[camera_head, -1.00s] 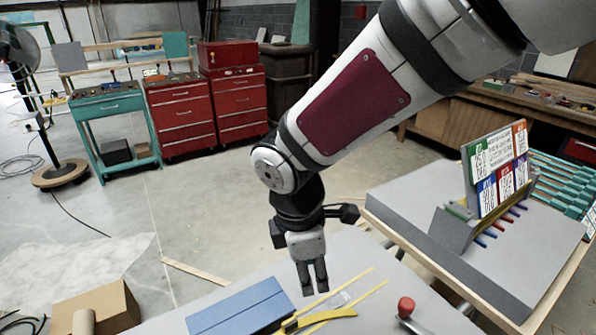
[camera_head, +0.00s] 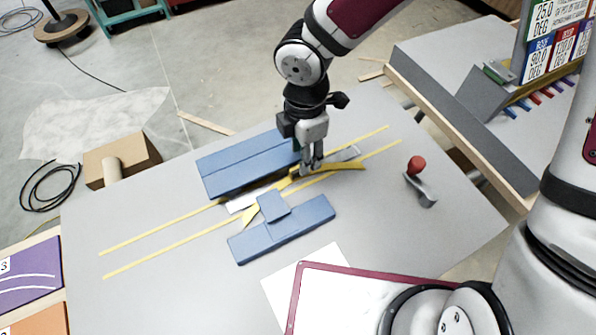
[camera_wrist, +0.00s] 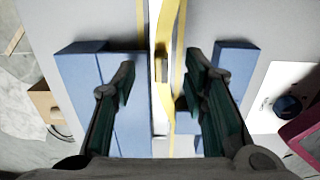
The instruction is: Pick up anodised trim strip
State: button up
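A curved golden-yellow strip (camera_head: 347,166), which looks like the anodised trim strip, lies on the grey table above a flat pale strip (camera_head: 350,153). In the wrist view the golden strip (camera_wrist: 166,95) runs lengthwise between my fingers, with a small brownish tab on it. My gripper (camera_head: 311,168) points down over the strip's middle. In the wrist view my gripper (camera_wrist: 160,68) is open, one finger either side of the strip, with gaps on both sides. My gripper hides part of the strip in the head view.
A long blue block (camera_head: 235,167) and a shorter blue block with a tab (camera_head: 300,224) flank the strip closely. Two thin yellow lines (camera_head: 150,234) run along the table. A red-knobbed lever (camera_head: 416,166) stands right. A red-edged board (camera_head: 340,300) lies at the front.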

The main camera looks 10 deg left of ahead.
aim_at(297, 173)
jog(key=shift+f, duration=2.8)
grip_shut()
